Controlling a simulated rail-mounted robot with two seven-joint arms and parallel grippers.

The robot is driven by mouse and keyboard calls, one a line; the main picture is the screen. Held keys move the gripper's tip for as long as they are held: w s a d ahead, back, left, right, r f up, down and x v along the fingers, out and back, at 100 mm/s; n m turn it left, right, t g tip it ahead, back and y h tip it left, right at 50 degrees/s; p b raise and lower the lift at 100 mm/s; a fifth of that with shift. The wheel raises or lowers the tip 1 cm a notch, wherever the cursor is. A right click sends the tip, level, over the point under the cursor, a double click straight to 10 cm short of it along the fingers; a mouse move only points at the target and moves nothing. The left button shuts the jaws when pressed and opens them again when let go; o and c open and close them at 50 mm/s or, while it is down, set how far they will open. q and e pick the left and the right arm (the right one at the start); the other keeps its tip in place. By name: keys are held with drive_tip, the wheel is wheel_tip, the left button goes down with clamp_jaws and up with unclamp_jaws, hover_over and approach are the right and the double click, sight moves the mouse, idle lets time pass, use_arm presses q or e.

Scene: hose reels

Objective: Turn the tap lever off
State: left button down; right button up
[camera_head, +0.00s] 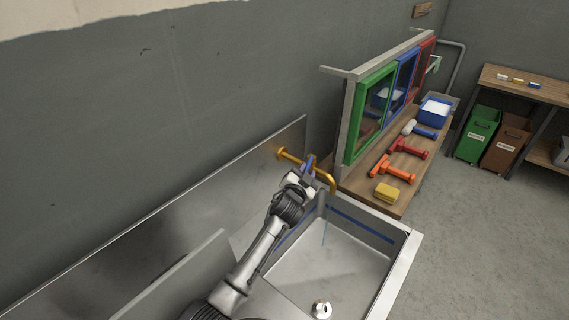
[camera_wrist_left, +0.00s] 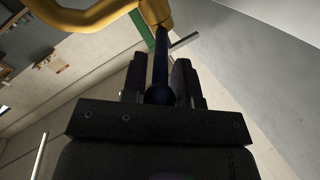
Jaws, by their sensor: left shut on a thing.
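The brass-coloured tap (camera_head: 325,178) sticks out from the steel back wall over the sink. Its blue lever (camera_head: 311,161) rises at the tap body. My left gripper (camera_head: 303,175) is at the lever. In the left wrist view, the dark blue lever (camera_wrist_left: 160,62) runs between the two fingers, which are shut on it, with its rounded end low between them. The tap's yellow pipe (camera_wrist_left: 85,18) curves across the top left there. A thin bluish streak (camera_head: 324,234) shows below the spout, seemingly water. My right gripper is not in view.
The steel sink basin (camera_head: 335,268) lies below the tap, with a drain piece (camera_head: 321,309) at its bottom. Right of it, a wooden bench (camera_head: 399,207) carries a yellow sponge (camera_head: 387,192), an orange spray nozzle (camera_head: 393,170) and other tools. A framed panel (camera_head: 350,125) stands behind the bench.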

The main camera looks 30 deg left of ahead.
use_arm(q)
drive_tip(key=shift+a, duration=0.15)
drive_tip(key=c, duration=1.1)
unclamp_jaws()
drive_tip(key=s+d+p, duration=0.1)
drive_tip(key=s+d, duration=0.1)
drive_tip(key=s, duration=1.1)
drive_tip(key=shift+s, duration=0.4)
